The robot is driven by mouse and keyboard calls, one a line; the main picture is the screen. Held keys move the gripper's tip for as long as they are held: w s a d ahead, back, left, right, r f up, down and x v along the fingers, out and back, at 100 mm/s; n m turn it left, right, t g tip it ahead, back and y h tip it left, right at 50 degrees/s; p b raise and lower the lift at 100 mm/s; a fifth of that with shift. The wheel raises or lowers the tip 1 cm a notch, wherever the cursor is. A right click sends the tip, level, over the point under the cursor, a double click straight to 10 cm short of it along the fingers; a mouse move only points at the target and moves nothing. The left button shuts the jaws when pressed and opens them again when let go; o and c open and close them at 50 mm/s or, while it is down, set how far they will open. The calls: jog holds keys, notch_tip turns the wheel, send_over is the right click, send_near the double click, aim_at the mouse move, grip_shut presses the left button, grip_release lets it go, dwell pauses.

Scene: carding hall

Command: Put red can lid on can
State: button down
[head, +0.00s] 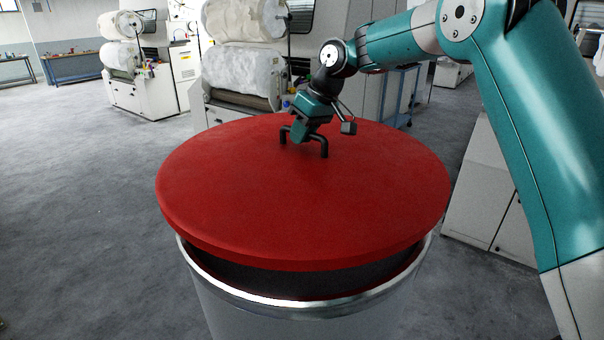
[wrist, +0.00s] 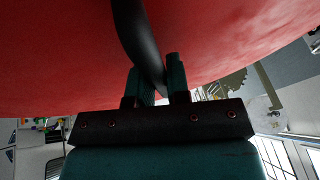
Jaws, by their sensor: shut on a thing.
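The red can lid (head: 290,205) is a large round disc with a black handle (head: 324,146) on its top. My gripper (head: 303,140) is shut on that handle, near the far half of the lid. The wrist view shows the fingers (wrist: 158,85) on either side of the black handle, with the red lid surface behind. The can (head: 300,315) is a pale grey drum with a shiny metal rim, directly below the lid. The lid hangs above the rim, with a dark gap at the near side. The far side of the rim is hidden by the lid.
White carding machines with rolls of fibre (head: 240,65) stand behind the can. A blue wheeled frame (head: 400,95) is at the back right, and a pale cabinet (head: 490,200) stands to the right. Open grey floor (head: 80,220) lies to the left.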

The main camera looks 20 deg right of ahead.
notch_tip(320, 180, down, 9)
jog(key=shift+r+p, duration=0.2)
jog(key=shift+p, duration=0.8)
jog(key=shift+f, duration=0.1)
jog(key=shift+f, duration=0.1)
jog(key=shift+f+b, duration=0.4)
jog(key=shift+f, duration=0.15)
jog(key=c, duration=1.1)
grip_release()
